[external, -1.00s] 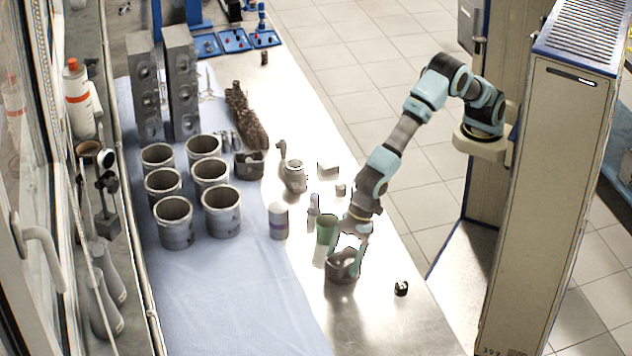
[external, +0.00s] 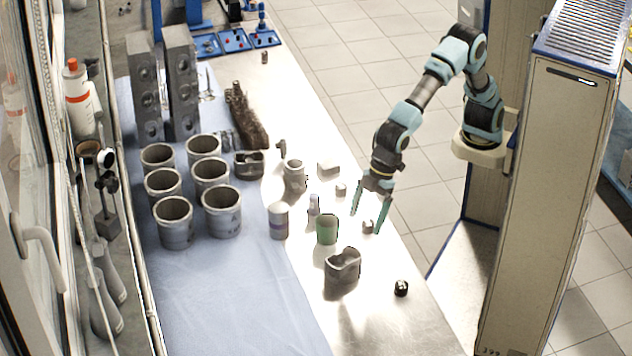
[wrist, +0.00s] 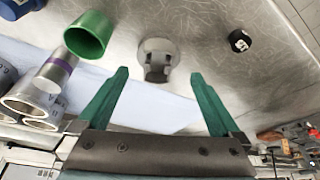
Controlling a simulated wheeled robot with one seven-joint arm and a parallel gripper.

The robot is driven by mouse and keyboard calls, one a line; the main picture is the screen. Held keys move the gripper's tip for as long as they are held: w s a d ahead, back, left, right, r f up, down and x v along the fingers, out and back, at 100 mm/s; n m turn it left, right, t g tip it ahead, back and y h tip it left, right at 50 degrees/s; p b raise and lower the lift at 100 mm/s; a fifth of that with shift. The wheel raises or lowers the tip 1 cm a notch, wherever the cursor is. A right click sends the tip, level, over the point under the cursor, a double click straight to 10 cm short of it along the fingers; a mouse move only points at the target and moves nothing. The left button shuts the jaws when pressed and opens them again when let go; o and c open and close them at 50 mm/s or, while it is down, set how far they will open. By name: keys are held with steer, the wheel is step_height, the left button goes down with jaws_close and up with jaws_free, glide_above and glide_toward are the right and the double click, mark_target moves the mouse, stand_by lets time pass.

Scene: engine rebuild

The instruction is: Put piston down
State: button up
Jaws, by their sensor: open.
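The grey metal piston (external: 343,268) stands on the bare metal part of the table, near the front, in the external view. It also shows in the wrist view (wrist: 157,58), beyond and between my fingertips. My gripper (external: 371,226) is above the table's right side, up and to the right of the piston and apart from it. Its two green fingers (wrist: 159,75) are spread with nothing between them.
A green cup (external: 327,229) stands just behind the piston, with a silver can (external: 278,221) to its left. A small black part (external: 401,288) lies to the right. Several grey cylinder liners (external: 173,222) stand on the blue cloth (external: 230,290). The table's front is clear.

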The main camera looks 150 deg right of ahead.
steer(key=s+a+f+n, duration=0.1)
steer(key=s+a+f, duration=0.2)
steer(key=s, duration=0.7)
steer(key=s+a+f+n+g+y, duration=0.1)
steer(key=s+a+f, duration=0.1)
steer(key=s, duration=0.8)
steer(key=s+a+f+n+g, duration=0.1)
steer(key=s+a+f, duration=0.2)
steer(key=s, duration=0.8)
steer(key=shift+a+f, duration=0.3)
steer(key=shift+a, duration=0.75)
step_height(320, 180, up, 15)
steer(key=p, duration=1.4)
steer(key=shift+f+p, duration=0.2)
steer(key=shift+p, duration=0.1)
